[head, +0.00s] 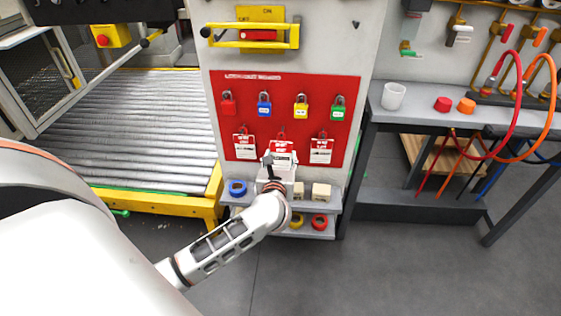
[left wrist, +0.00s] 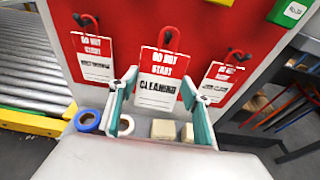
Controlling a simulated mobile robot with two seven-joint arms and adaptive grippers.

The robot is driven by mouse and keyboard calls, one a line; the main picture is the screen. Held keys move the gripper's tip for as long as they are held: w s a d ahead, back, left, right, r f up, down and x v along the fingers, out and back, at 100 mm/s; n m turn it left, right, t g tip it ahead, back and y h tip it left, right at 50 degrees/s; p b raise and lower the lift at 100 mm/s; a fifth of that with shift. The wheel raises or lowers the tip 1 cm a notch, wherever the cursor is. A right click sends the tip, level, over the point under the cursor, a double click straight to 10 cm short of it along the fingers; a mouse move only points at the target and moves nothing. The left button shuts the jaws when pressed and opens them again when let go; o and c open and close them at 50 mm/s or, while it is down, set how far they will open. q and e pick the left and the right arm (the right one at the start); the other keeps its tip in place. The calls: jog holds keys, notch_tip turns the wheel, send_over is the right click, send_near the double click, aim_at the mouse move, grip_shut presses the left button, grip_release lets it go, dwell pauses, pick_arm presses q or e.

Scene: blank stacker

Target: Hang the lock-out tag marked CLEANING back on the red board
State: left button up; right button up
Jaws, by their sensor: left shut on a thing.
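The CLEANING tag (left wrist: 160,82) is a red and white card with "DO NOT START" across its top. My left gripper (left wrist: 157,98) is shut on its lower part, one finger at each side. In the head view the tag (head: 281,148) is upright at the lower middle of the red board (head: 290,88), with my left gripper (head: 280,163) below it. Two similar tags hang on either side, the left one (head: 244,146) and the right one (head: 321,150). My right gripper is not in view.
Several padlocks, including a blue one (head: 264,104), hang above the tags. Below the board, shelves hold tape rolls such as a blue one (head: 237,187) and a pale block (head: 321,191). A roller conveyor (head: 150,120) stands left, a grey bench (head: 425,115) right.

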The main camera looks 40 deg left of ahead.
aim_at(281, 156)
pick_arm(q)
jog(key=shift+x, duration=0.8)
jog(key=shift+w+a+b, duration=0.25)
jog(key=shift+w+b, duration=0.05)
jog(key=shift+w, duration=0.05)
jog(key=shift+w+a+f, duration=0.2)
jog(key=shift+w+f, duration=0.1)
jog(key=shift+f, duration=0.05)
jog(key=shift+w+a+f+b, duration=0.15)
jog(key=shift+w+f+b, duration=0.15)
jog(key=shift+b, duration=0.2)
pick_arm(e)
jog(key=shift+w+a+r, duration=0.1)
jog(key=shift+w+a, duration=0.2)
pick_arm(q)
jog(key=o, duration=1.1)
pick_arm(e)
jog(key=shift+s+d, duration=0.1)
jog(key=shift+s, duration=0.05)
